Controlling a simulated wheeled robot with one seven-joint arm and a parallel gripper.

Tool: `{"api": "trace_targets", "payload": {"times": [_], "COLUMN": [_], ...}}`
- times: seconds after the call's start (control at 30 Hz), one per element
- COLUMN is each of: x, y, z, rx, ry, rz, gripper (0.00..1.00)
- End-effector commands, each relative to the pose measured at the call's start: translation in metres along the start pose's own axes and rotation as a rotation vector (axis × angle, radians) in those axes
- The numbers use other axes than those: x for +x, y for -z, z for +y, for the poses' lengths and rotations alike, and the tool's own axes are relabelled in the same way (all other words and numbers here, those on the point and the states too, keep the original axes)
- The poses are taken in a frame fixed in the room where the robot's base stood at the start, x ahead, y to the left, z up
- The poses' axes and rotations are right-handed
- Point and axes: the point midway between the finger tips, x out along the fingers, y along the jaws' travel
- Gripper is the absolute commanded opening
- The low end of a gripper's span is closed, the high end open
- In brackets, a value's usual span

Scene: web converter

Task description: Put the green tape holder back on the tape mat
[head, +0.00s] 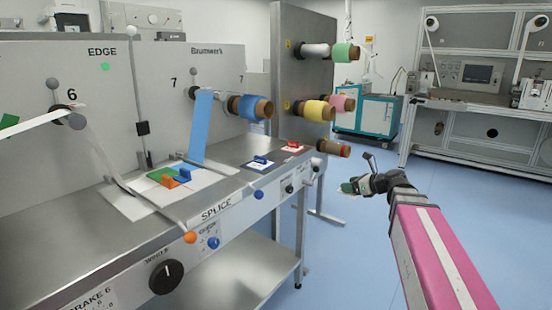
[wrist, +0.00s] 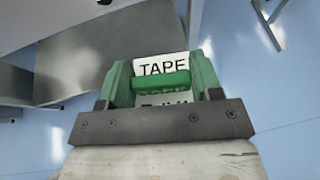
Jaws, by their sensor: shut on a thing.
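The green tape holder (wrist: 174,82) fills the middle of the wrist view, with a white face marked TAPE. My gripper (wrist: 160,118) is shut on it. In the head view my gripper (head: 362,186) is at the right, over open floor and away from the bench; the holder (head: 347,188) shows there as a small green patch at its tip. I cannot tell for sure which mat is the tape mat.
The steel bench (head: 110,250) has a splice rail, levers and knobs along its front. A blue web strip (head: 201,130) slants down to its top. Coloured rolls stick out from an upright panel (head: 303,70) behind the bench's right end. The floor (head: 350,250) between bench and arm is clear.

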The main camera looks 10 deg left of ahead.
Motion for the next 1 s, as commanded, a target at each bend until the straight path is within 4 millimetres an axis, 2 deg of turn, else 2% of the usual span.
{"api": "trace_targets", "payload": {"times": [0.03, 0.3, 0.47, 0.7, 0.9, 1.0], "x": [0.016, 0.082, 0.116, 0.157, 0.174, 0.178], "y": [-0.019, -0.106, -0.16, -0.236, -0.276, -0.284], "z": [0.005, 0.048, 0.082, 0.141, 0.176, 0.184], "rx": [-0.008, -0.026, -0.036, -0.047, -0.052, -0.053], "ry": [-0.012, -0.055, -0.077, -0.108, -0.123, -0.126], "rz": [-0.003, -0.002, -0.003, -0.003, -0.002, 0.0], "gripper": [0.32, 0.32, 0.32, 0.32, 0.32, 0.32]}}
